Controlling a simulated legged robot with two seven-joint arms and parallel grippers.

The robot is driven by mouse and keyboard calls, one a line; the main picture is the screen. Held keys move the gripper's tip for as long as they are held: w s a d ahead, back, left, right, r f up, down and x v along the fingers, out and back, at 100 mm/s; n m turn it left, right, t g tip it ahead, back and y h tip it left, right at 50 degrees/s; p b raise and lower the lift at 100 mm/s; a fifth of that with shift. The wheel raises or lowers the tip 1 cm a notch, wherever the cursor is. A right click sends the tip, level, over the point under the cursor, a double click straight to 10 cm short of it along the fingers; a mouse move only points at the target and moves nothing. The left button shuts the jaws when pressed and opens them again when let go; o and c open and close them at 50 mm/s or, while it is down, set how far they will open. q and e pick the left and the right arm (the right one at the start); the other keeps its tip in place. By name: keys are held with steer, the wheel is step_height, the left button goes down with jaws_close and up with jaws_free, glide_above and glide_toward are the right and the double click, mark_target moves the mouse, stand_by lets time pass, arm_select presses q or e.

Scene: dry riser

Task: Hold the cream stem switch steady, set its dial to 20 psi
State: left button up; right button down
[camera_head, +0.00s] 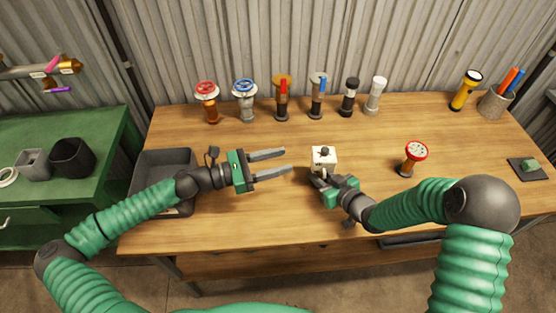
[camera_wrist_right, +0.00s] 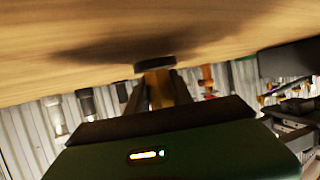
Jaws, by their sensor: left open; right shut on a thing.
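The cream stem switch (camera_head: 323,157) stands upright on the wooden bench, a pale box with a dark dial (camera_head: 325,151) on top. The dial's setting is too small to read. My right gripper (camera_head: 319,176) is shut on the switch's stem, below the box. In the right wrist view, the brass-coloured stem (camera_wrist_right: 158,88) with a dark round base shows between the fingers. My left gripper (camera_head: 287,161) is open and empty, left of the switch, its two fingers pointing at it and apart from it.
A red-topped piece (camera_head: 416,152) stands right of my right gripper. Several valves and fittings (camera_head: 282,93) line the back of the wooden bench (camera_head: 240,215). A dark tray (camera_head: 165,158) lies at left. A yellow torch (camera_head: 464,92) and pen cup (camera_head: 493,104) stand back right.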

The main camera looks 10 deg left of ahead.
steer(key=c, duration=1)
jaws_free()
steer(key=shift+c, duration=0.2)
steer(key=shift+d, duration=0.1)
